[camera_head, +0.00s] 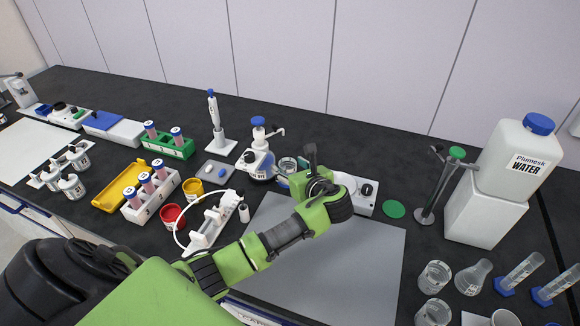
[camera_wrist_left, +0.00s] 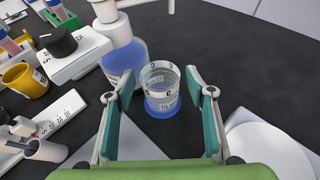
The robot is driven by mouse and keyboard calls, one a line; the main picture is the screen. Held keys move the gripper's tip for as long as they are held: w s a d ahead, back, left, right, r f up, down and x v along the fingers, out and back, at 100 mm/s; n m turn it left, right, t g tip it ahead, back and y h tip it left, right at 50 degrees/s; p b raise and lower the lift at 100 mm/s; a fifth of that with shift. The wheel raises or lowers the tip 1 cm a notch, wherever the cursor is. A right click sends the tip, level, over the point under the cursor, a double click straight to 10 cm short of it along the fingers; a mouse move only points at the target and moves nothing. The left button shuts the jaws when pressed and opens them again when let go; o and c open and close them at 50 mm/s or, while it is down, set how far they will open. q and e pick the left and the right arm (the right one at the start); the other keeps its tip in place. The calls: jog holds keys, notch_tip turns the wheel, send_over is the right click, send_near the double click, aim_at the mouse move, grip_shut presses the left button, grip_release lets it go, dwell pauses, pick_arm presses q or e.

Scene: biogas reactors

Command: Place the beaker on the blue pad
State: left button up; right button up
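A clear glass beaker (camera_wrist_left: 160,88) with white markings stands upright beyond my left fingers in the left wrist view. A round blue pad (camera_wrist_left: 163,110) shows under its base, and the beaker appears to stand on it. My right gripper is in neither view.
A blue-capped dispenser bottle (camera_head: 257,155) stands close left of the beaker. A white device with a black knob (camera_head: 366,189) and a green pad (camera_head: 394,209) lie to the right. A grey mat (camera_head: 340,265) lies in front. Dark bench behind the beaker is clear.

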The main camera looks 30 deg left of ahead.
pick_arm(q)
jog(key=shift+d+r, duration=0.1)
jog(key=shift+r, duration=0.1)
jog(key=v, duration=1.1)
jog(key=shift+s+d+b, duration=0.2)
jog(key=shift+d+b, duration=0.1)
jog(key=shift+b, duration=0.05)
jog(key=shift+r, duration=0.15)
